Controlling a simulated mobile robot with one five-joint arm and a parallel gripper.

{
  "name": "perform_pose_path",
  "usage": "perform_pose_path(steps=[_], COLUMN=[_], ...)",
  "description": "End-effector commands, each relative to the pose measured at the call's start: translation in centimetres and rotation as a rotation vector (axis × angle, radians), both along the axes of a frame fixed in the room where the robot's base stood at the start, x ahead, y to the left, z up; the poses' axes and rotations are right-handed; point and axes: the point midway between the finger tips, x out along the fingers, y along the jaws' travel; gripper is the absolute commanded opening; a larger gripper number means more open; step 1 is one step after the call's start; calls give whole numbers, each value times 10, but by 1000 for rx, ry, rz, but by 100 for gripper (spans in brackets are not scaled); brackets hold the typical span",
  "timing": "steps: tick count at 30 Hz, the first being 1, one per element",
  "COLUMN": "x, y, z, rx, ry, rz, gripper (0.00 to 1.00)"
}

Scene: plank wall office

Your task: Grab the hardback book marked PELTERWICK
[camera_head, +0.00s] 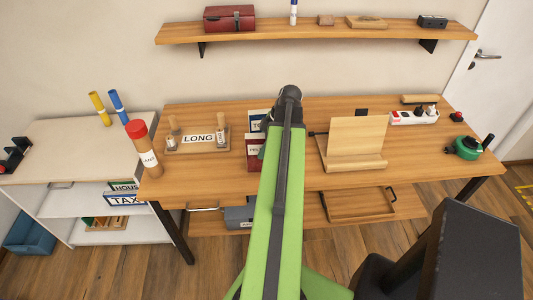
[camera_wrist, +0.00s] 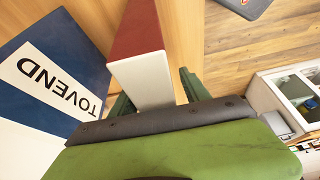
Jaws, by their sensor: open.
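The red hardback book (camera_head: 252,155) stands on the desk, left of my arm in the head view. Its white label shows only "PEL", the rest hidden behind my arm. In the wrist view a red book (camera_wrist: 138,30) with a white face lies between the green fingers of my gripper (camera_wrist: 156,95). The fingers are open, one on each side of it; contact cannot be told. A blue book marked TOVEND (camera_wrist: 70,55) is close on the left; in the head view its top (camera_head: 258,116) shows behind the red book.
The desk (camera_head: 230,185) also holds a LONG sign board (camera_head: 184,151) and a red-capped tube (camera_head: 141,145) on the left. A wooden stand (camera_head: 355,145), a power strip (camera_head: 408,118) and a green tape reel (camera_head: 467,148) are on the right. A shelf (camera_head: 290,33) hangs above.

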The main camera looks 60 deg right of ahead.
Motion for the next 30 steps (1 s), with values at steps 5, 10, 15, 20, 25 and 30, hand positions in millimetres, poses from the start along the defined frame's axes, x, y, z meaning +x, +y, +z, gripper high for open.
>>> perform_pose_path(steps=[5, 10, 15, 20, 25, 30], x=[0, 0, 0, 0, 0, 0], y=[0, 0, 0, 0, 0, 0], z=[0, 0, 0, 0, 0, 0], rx=[0, 0, 0, 0, 0, 0], ry=[0, 0, 0, 0, 0, 0], rz=[0, 0, 0, 1, 1, 1], gripper=[55, 43, 20, 0, 0, 0])
